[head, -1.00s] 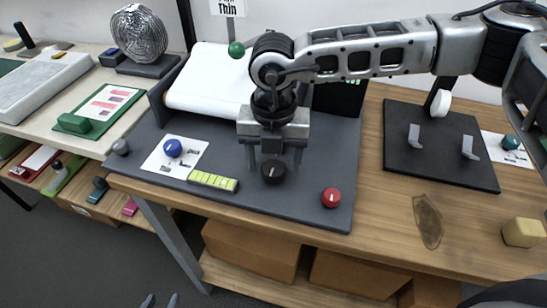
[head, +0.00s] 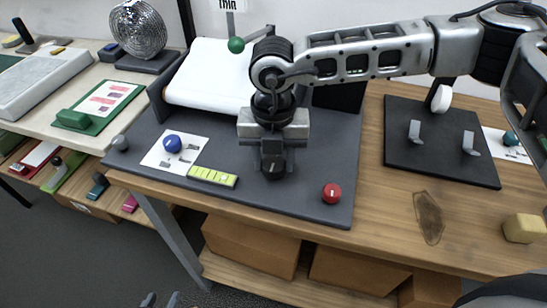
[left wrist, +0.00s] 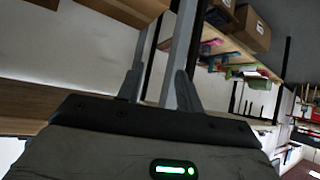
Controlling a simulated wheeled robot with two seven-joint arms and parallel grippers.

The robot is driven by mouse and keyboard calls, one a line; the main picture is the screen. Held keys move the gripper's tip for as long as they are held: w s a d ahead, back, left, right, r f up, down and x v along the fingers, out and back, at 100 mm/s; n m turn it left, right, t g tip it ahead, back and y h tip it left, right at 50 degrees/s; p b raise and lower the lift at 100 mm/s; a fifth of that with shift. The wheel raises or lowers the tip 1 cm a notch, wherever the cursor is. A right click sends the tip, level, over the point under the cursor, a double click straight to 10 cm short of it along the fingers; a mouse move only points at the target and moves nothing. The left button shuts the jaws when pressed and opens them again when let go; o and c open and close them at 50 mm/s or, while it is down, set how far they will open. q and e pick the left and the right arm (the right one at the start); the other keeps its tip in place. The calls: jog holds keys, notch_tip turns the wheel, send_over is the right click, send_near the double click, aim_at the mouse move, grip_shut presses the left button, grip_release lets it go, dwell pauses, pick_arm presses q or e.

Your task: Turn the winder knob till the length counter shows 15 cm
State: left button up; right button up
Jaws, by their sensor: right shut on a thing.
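The black knob (head: 274,175) stands on the dark grey board (head: 240,205) near its front edge. My right gripper (head: 273,163) comes down from above and is shut on this black knob, its fingers covering much of it. I cannot read any mark on the knob. A dark upright panel (head: 345,97) at the back right of the board is partly hidden behind my right arm. No counter figure is legible. My left gripper (head: 160,300) is at the bottom edge, well below the table, empty. In the left wrist view its fingers (left wrist: 158,88) are apart.
A white roll sheet (head: 205,80) lies behind. A black stand (head: 440,145) and a yellow block (head: 524,228) are to the right.

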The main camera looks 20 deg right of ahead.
jog(key=shift+f+n+b, duration=0.2)
jog(key=shift+n+b, duration=0.4)
jog(key=shift+b, duration=0.05)
jog(key=shift+n+b, duration=0.8)
jog(key=shift+b, duration=0.1)
jog(key=shift+f+n+b, duration=0.1)
jog(key=shift+n+b, duration=0.8)
jog(key=shift+b, duration=0.1)
jog(key=shift+n+b, duration=0.9)
jog(key=n+b, duration=0.2)
jog(key=shift+n, duration=0.3)
jog(key=n+b, duration=0.2)
jog(key=shift+n, duration=0.3)
jog(key=shift+r+n+b, duration=0.25)
jog(key=shift+n+b, duration=0.5)
jog(key=shift+n, duration=0.15)
pick_arm(q)
jog(key=shift+n+t+h, duration=0.4)
jog(key=shift+t+h, duration=0.3)
jog(key=f, duration=0.1)
jog(key=d+f, duration=0.1)
jog(key=f, duration=0.1)
jog(key=w+d+f, duration=0.1)
jog(key=shift+f+b, duration=0.3)
jog(key=shift+f, duration=0.05)
pick_arm(e)
jog(key=shift+n, duration=0.5)
jog(key=shift+r, duration=0.1)
